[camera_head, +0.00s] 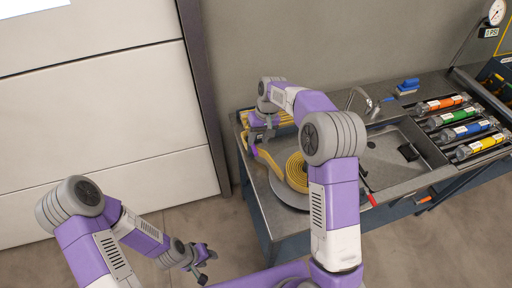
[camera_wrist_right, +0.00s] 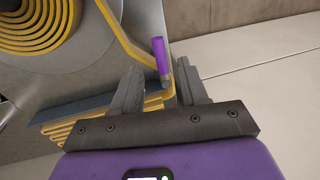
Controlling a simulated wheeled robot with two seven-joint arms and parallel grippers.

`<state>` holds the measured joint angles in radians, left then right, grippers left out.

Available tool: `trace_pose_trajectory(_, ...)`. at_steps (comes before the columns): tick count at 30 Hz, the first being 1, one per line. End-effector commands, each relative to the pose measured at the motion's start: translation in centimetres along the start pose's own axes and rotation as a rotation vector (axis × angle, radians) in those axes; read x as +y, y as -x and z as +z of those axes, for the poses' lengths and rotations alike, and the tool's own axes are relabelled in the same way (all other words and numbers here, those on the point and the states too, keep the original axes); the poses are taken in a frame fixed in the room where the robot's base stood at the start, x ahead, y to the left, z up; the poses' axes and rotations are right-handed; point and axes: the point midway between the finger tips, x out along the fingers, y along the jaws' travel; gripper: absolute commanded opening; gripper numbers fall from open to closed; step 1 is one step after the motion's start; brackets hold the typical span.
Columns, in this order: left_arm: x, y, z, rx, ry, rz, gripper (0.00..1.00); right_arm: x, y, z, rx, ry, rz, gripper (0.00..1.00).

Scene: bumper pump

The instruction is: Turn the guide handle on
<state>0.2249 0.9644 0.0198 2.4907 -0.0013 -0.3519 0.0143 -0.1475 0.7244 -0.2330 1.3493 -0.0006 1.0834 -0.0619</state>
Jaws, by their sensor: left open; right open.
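A purple handle (camera_wrist_right: 159,55) with a grey end shows in the right wrist view, next to a bent yellow strip (camera_wrist_right: 122,32). It looks like the guide handle. My right gripper (camera_wrist_right: 162,88) is open, with the grey end of the handle between its two fingers in the picture; I cannot tell whether they touch it. In the head view my right gripper (camera_head: 262,133) is at the left end of the workbench, beside the yellow coil (camera_head: 297,172), and hides part of the handle's area. My left gripper (camera_head: 205,264) is open and empty, low over the floor left of the bench.
The coil lies on a round grey plate (camera_head: 284,194). More yellow loops (camera_wrist_right: 95,131) lie at the bench end. A sink (camera_head: 385,155) with a tap, a blue brush (camera_head: 408,86) and several coloured cylinders (camera_head: 460,130) are farther right. The floor at left is clear.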

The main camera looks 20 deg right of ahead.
Motion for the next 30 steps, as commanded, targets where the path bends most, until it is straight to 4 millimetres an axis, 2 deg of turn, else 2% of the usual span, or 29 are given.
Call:
trace_pose_trajectory(3, -0.1, -0.2, 0.0, 0.000, 0.000, 0.000, 0.43, 0.0, -2.2, 0.1, -0.004, 0.000, 0.000, 0.43)
trace_pose_trajectory(9, -0.1, -0.4, 0.0, 0.000, 0.000, 0.000, 0.43, 0.0, -4.3, 0.0, -0.002, -0.001, -0.001, 0.43)
trace_pose_trajectory(19, -0.1, -0.4, 0.0, 0.000, 0.000, 0.000, 0.43, 0.0, -4.8, 0.0, 0.000, -0.001, -0.001, 0.43)
trace_pose_trajectory(20, -0.1, -0.4, 0.0, 0.000, 0.000, 0.000, 0.43, 0.0, -4.8, 0.0, 0.000, -0.001, -0.001, 0.42)
trace_pose_trajectory(28, -0.1, -0.4, 0.0, 0.000, 0.000, 0.000, 0.43, 0.0, -4.8, 0.0, 0.000, -0.001, -0.001, 0.00)
trace_pose_trajectory(30, -0.1, -0.4, 0.0, 0.000, 0.000, 0.000, 0.43, 0.0, -4.8, 0.0, 0.000, -0.001, -0.001, 0.00)
